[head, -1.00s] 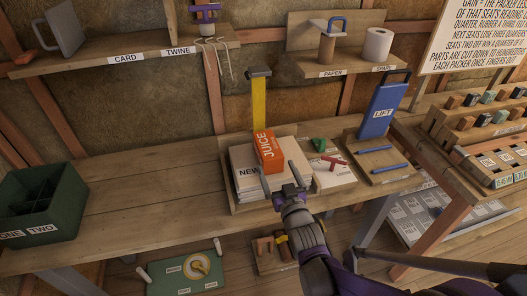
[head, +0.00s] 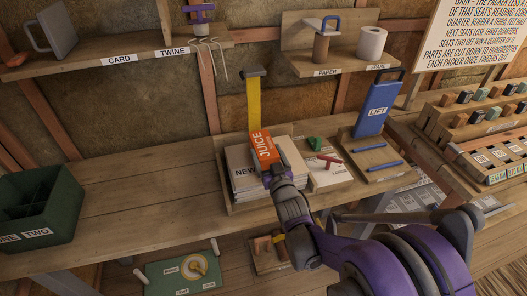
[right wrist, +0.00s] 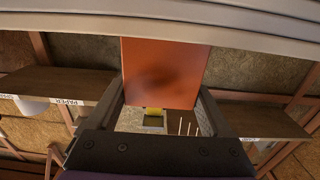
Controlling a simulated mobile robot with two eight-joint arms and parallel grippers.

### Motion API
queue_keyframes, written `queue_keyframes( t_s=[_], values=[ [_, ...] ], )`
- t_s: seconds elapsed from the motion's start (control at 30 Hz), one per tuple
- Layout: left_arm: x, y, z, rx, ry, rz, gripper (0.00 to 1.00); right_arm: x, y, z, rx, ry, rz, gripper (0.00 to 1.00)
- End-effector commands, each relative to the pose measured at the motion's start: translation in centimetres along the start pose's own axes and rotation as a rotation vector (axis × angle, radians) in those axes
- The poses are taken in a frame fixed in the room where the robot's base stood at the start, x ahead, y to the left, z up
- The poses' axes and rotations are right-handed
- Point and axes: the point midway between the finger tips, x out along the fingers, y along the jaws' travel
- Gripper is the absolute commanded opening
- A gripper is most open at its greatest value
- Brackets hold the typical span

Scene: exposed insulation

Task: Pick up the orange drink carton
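The orange drink carton (head: 264,147), marked JUICE, stands on a white stack marked NEW (head: 244,184) in a wooden tray on the bench. My right gripper (head: 273,166) reaches it from the front right. In the right wrist view, the carton's orange face (right wrist: 163,72) fills the space between the fingers of the right gripper (right wrist: 162,100), one along each side edge. No gap shows beside the carton, so the gripper looks shut on it. The carton still appears to rest on the stack. My left gripper is out of view.
A yellow upright post (head: 253,105) stands right behind the carton. To the right are a green piece (head: 315,144), a red piece (head: 328,160) and a blue LIFT board (head: 377,108). A green divided box (head: 40,215) sits far left. The bench between is clear.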

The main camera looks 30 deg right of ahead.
Motion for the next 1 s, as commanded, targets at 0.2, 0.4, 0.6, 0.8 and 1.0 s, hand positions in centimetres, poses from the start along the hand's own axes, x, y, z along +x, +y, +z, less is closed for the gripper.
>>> queue_keyframes(
  t_s=[0.2,0.4,0.6,0.8,1.0],
  values=[
    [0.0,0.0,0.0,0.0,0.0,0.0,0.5,0.0,0.0,0.0,0.0,0.0,0.0,0.42],
    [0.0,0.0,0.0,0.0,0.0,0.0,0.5,0.0,0.0,0.0,0.0,0.0,0.0,0.29],
    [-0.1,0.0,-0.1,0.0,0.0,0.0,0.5,0.0,0.0,-0.5,0.0,0.0,0.0,0.29],
    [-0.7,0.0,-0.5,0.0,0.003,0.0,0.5,-0.1,0.0,-3.2,0.001,0.001,0.0,0.29],
    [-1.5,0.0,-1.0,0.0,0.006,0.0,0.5,0.0,0.0,-7.4,0.001,0.001,0.0,0.29]
  ],
)
